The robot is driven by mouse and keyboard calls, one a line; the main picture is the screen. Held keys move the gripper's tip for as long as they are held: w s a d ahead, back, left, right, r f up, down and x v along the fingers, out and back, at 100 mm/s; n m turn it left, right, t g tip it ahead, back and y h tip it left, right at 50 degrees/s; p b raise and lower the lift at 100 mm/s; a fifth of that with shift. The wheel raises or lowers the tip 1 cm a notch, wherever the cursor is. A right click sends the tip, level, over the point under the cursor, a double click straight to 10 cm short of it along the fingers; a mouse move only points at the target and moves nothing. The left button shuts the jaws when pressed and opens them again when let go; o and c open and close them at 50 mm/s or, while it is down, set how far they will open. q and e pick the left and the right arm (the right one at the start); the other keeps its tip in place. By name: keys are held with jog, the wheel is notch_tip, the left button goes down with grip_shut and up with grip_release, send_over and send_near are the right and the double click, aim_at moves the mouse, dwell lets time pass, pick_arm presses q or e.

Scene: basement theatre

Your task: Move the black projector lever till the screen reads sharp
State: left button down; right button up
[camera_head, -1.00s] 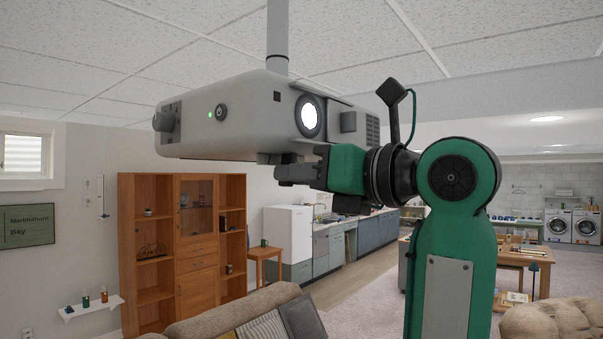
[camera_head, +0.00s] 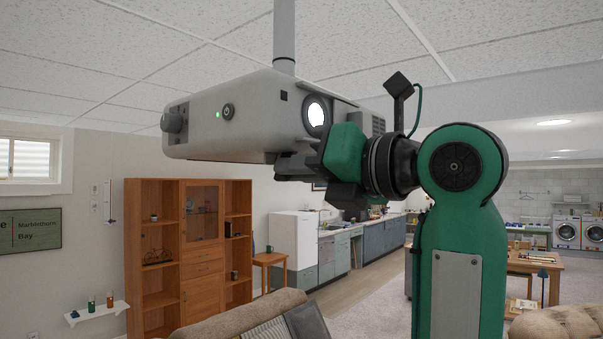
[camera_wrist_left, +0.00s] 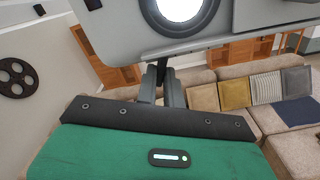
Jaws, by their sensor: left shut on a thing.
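The grey projector (camera_head: 245,120) hangs from a ceiling pole, its round lens (camera_head: 316,114) lit white and a green light on its side. My left gripper (camera_head: 288,166) is under the projector's lens end. In the left wrist view its two fingers (camera_wrist_left: 163,88) are shut on the black lever (camera_wrist_left: 162,72), a thin dark piece just below the projector body (camera_wrist_left: 130,32). Most of the lever is hidden by the fingers and the housing. I cannot make out a projected screen image. My right gripper is in neither view.
A green wall panel (camera_head: 30,230) reading "Marblethorn Bay" hangs at the left. A wooden cabinet (camera_head: 205,255) and a white fridge (camera_head: 293,237) stand behind. A sofa (camera_head: 245,318) is below, with cushions in the wrist view (camera_wrist_left: 233,93). The air left of the projector is free.

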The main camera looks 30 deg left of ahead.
pick_arm(q)
jog(key=c, duration=1.5)
grip_release()
jog(key=d+b, duration=0.1)
jog(key=d, duration=0.3)
jog(key=d+b, duration=0.2)
jog(key=d, duration=0.3)
jog(key=s+d+b, duration=0.1)
jog(key=d+b, duration=0.1)
jog(key=d, duration=0.2)
jog(key=shift+d, duration=0.4)
jog(key=shift+w, duration=0.1)
